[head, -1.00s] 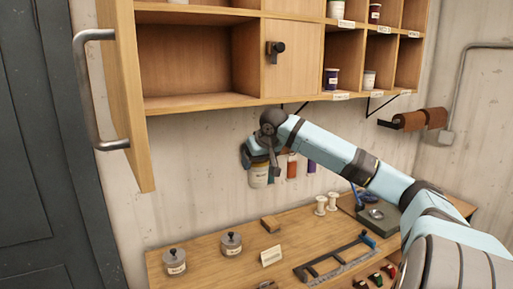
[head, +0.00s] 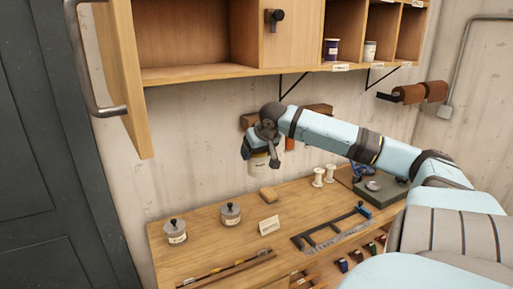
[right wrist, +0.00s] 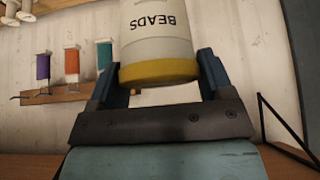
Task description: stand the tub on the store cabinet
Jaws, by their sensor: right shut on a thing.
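My right gripper (head: 262,150) is shut on a pale tub (head: 258,166). In the right wrist view the tub (right wrist: 158,35) has a "BEADS" label, upside down there, and a yellow band at one end, between the two fingers (right wrist: 155,78). In the head view the tub hangs in front of the wall, above the back of the bench and below the cabinet. The wooden wall cabinet (head: 205,74) has an empty compartment at left, with its door (head: 122,80) swung open. The cabinet's top is out of view. My left gripper is not in view.
The bench (head: 200,230) below holds two lidded grey jars (head: 230,214), a label card, a dark frame tool, white spools (head: 318,176) and a grey block. Small cubbies at right hold pots (head: 331,49). Black brackets (head: 290,85) stick out under the cabinet.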

